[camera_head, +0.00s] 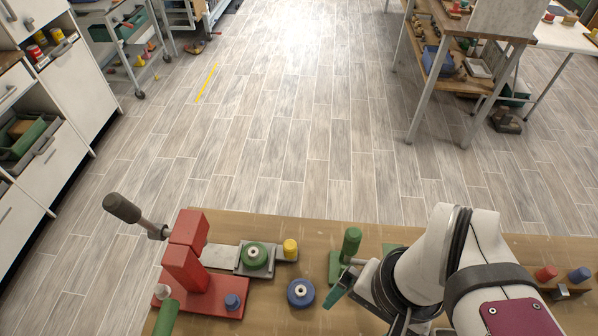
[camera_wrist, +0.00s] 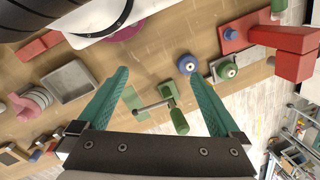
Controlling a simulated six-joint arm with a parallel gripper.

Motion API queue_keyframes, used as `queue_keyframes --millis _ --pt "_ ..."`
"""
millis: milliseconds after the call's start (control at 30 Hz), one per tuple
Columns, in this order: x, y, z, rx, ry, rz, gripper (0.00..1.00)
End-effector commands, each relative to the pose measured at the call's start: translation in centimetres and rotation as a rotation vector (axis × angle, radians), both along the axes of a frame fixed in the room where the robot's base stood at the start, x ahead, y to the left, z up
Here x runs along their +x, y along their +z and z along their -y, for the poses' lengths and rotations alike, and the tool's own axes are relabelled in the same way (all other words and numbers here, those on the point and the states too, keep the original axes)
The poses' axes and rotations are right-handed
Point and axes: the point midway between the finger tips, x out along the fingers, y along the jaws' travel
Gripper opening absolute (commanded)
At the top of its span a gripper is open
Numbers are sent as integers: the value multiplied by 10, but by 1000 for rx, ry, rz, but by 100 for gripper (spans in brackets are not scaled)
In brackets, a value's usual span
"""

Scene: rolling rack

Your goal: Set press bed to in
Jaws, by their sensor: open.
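The red press (camera_head: 186,268) stands at the left of the bench, with a dark-handled lever (camera_head: 123,209) at its upper left. Its grey metal bed (camera_head: 222,258) extends to the right of the red frame, with a green round piece (camera_head: 255,255) on it. A yellow knob (camera_head: 290,249) is at the bed's right end. In the wrist view the press (camera_wrist: 285,38) and green piece (camera_wrist: 223,69) are at the upper right. My gripper (camera_wrist: 158,76) has teal fingers spread apart and empty. It is right of the press and clear of the bed.
A green lever fixture (camera_head: 351,243) stands near my gripper and shows between the fingers in the wrist view (camera_wrist: 169,102). A blue round piece (camera_head: 301,292) lies right of the press. Red (camera_head: 546,273) and blue (camera_head: 579,275) pegs are at the far right.

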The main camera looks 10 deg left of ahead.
Motion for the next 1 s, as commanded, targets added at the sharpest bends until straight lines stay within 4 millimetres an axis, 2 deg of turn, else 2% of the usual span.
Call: queue_keyframes --millis 233,333,367,400,467,500,600,700,833,1000 --pt "0 0 0 0 0 0 100" --pt "8 4 -2 5 -8 -12 82" --pt "17 7 -4 10 -19 -25 77" --pt "34 12 -8 19 -36 -49 69" --pt "70 17 -17 33 -76 -95 69" --pt "97 16 -25 45 -105 -130 69" --pt "157 0 -47 62 -176 -213 69" --pt "199 -24 -66 70 -232 -276 69" --pt "223 -46 -79 74 -269 -316 69" --pt "219 -70 -87 73 -274 -323 69"
